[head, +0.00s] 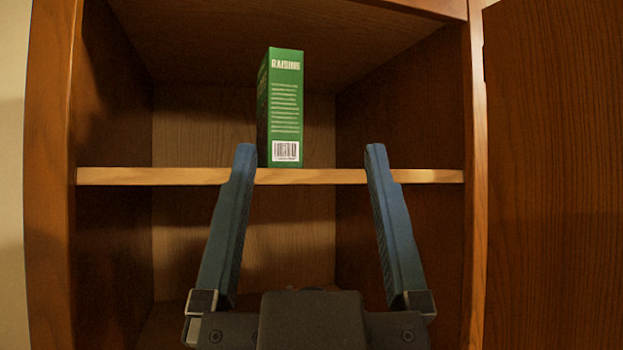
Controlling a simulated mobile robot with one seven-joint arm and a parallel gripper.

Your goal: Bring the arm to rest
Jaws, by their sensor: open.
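A green raisins box (286,105) stands upright on the cabinet shelf (415,176), near the shelf's front edge. The box shows between the fingertips in the picture, closer to the left one, and rises above them. I see no finger closed on it. How far the fingertips are from the box in depth is hard to tell.
The cabinet's left side (50,180) and right frame (477,180) flank the opening. An open wooden door (555,190) fills the right. The shelf is bare on both sides of the box. The space below the shelf is partly hidden by my gripper.

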